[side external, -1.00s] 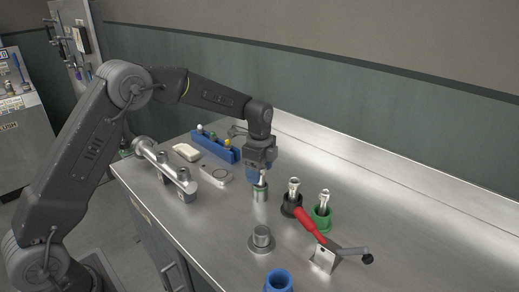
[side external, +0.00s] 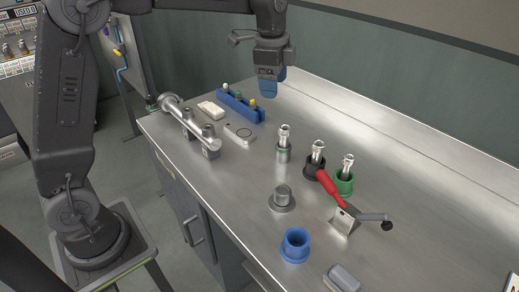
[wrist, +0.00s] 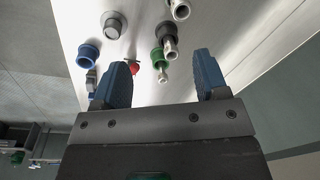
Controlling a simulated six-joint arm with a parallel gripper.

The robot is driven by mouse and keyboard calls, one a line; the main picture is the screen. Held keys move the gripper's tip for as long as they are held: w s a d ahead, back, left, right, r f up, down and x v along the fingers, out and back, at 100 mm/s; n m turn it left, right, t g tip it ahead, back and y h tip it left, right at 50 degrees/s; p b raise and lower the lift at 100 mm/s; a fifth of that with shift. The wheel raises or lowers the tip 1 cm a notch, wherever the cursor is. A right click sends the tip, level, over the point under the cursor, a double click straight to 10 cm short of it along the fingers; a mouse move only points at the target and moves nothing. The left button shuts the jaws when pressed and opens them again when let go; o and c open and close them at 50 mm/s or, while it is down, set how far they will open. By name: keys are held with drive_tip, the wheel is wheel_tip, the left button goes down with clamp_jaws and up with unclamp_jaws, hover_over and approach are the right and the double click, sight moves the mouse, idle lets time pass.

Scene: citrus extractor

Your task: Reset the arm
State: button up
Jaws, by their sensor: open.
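My gripper (side external: 270,88) hangs above the back of the steel bench, well clear of everything on it. Its two blue fingers also show in the wrist view (wrist: 162,62), spread apart with nothing between them.
A black holder (side external: 313,170) and a green holder (side external: 344,186) carry metal pieces. A red-handled lever tool (side external: 330,188), grey flanged post (side external: 282,200) and blue cup (side external: 296,246) stand nearer. A blue rack (side external: 240,108) and steel pipe fitting (side external: 188,122) are left.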

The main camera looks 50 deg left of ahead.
drive_tip(key=s+d+r+n+t, duration=0.1)
drive_tip(key=s+r+n, duration=0.15)
drive_tip(key=s, duration=0.45)
drive_tip(key=s+d+r+n+t, duration=0.1)
drive_tip(key=s+n, duration=0.2)
drive_tip(key=s, duration=0.3)
drive_tip(key=s+f+n+t, duration=0.1)
drive_tip(key=s+f+n, duration=0.1)
drive_tip(key=s, duration=0.4)
drive_tip(key=s+f+n+t, duration=0.1)
drive_tip(key=s+f+n, duration=0.2)
drive_tip(key=s, duration=0.4)
drive_tip(key=shift+d+n, duration=0.15)
drive_tip(key=shift+n, duration=0.6)
